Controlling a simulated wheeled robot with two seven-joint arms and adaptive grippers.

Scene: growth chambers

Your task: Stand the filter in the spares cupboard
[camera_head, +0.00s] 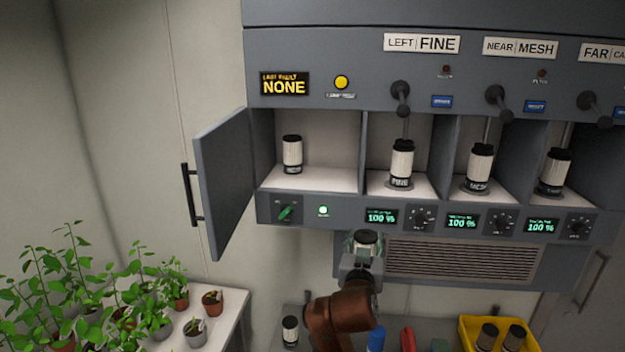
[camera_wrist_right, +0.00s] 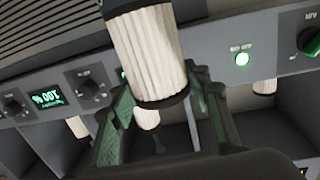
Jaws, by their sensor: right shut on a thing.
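My right gripper (camera_head: 364,258) is shut on a pale pleated filter with dark end bands. The held filter (camera_head: 367,238) is seen mostly from its dark top, in front of the control panel and below the shelf. It fills the middle of the right wrist view (camera_wrist_right: 152,50) between the green-lined fingers (camera_wrist_right: 165,115). The spares cupboard (camera_head: 330,182) is the left compartment, its door (camera_head: 225,180) swung open to the left. One filter (camera_head: 292,155) stands upright inside at its left, with bare floor to its right. My left gripper is not in view.
Filters stand in the bays to the right, including one marked FINE (camera_head: 401,165). Plungers hang above them. A yellow crate (camera_head: 470,345) holds dark-capped filters, and another filter (camera_head: 290,330) stands on the bench. Potted plants (camera_head: 165,300) are at left.

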